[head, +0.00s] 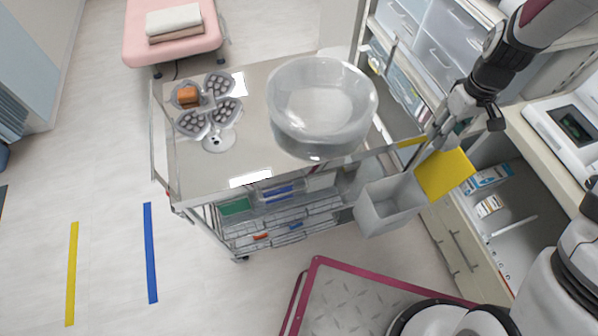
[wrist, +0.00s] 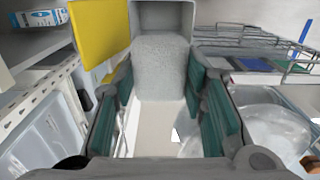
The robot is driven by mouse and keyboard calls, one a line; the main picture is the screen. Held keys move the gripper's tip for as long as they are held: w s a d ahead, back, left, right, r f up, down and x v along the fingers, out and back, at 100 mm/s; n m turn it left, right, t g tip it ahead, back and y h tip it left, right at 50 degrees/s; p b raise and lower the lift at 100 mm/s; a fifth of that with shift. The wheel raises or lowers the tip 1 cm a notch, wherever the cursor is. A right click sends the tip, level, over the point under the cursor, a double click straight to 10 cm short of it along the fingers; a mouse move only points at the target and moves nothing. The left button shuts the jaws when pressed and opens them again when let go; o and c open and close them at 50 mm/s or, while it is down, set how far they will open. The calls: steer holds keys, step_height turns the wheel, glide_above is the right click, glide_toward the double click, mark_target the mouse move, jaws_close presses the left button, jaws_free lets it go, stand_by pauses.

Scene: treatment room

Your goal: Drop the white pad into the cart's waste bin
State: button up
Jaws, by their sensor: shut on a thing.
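My gripper (head: 430,148) is shut on the white pad (wrist: 160,65). In the wrist view the pad shows as a pale, rough-textured piece between the green-lined fingers (wrist: 160,88). In the head view I cannot clearly make out the pad. The waste bin (head: 385,208) is a small grey open box on the right end of the cart. Its yellow lid (head: 445,174) stands open at its right. My gripper is above and just behind the bin. In the wrist view the bin (wrist: 160,14) shows beyond the pad, with the yellow lid (wrist: 100,35) at left.
The cart (head: 245,165) carries a large clear bowl (head: 322,105) and a clear petal-shaped dish (head: 208,108) with an orange piece. Shelving with drawers (head: 445,50) stands close at the right. A pink-edged plate (head: 345,300) lies in front.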

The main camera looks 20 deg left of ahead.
steer(key=shift+f+b, duration=0.3)
steer(key=shift+f, duration=0.9)
steer(key=o, duration=1.3)
step_height(320, 180, up, 12)
steer(key=shift+r, duration=0.1)
